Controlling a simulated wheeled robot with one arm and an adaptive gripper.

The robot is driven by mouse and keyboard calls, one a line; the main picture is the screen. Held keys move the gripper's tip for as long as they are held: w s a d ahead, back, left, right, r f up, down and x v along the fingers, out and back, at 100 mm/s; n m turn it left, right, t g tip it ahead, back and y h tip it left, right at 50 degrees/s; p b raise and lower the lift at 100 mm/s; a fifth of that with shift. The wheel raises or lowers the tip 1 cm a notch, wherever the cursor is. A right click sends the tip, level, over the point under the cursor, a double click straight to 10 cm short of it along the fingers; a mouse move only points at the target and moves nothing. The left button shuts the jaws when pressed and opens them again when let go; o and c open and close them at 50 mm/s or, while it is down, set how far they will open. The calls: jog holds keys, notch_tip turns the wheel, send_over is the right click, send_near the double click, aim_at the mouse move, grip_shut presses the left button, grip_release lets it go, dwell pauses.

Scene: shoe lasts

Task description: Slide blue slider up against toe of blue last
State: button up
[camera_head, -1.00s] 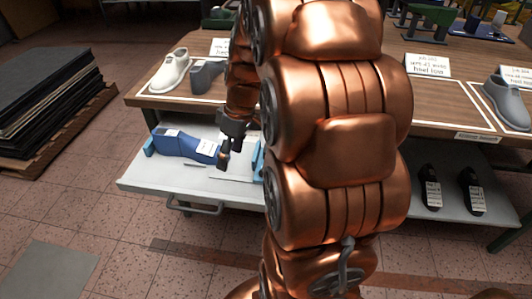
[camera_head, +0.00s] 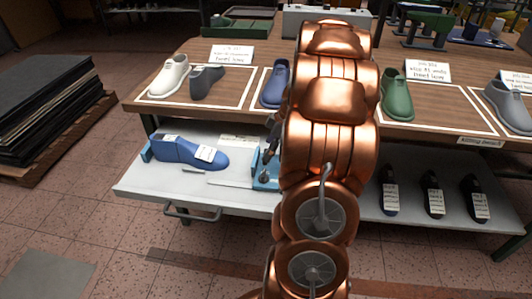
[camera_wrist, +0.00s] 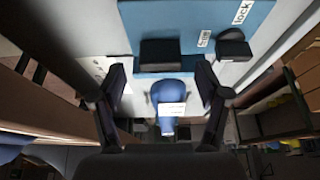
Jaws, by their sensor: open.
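The blue last (camera_head: 180,151) lies on its side-long base on the pulled-out grey tray, toe to the right, with a white label. The blue slider (camera_head: 263,183) stands to its right, apart from the toe, partly hidden by my arm. My gripper (camera_head: 267,168) is low at the slider. In the wrist view, my open gripper (camera_wrist: 160,85) has one finger on each side of the blue last (camera_wrist: 168,92), which shows farther off. A blue plate (camera_wrist: 185,20) with "slide" and "lock" labels and black blocks fills the top. I cannot tell whether the fingers touch anything.
A light rod (camera_head: 228,182) lies on the tray (camera_head: 150,186) between last and slider. The wooden bench top (camera_head: 195,48) overhangs behind, bearing a white shoe (camera_head: 168,77), a green shoe (camera_head: 396,96) and other shoes. Several dark labelled lasts stand on the right shelf.

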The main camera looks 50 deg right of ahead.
aim_at(267, 167)
jog(key=shift+x, duration=1.55)
grip_shut()
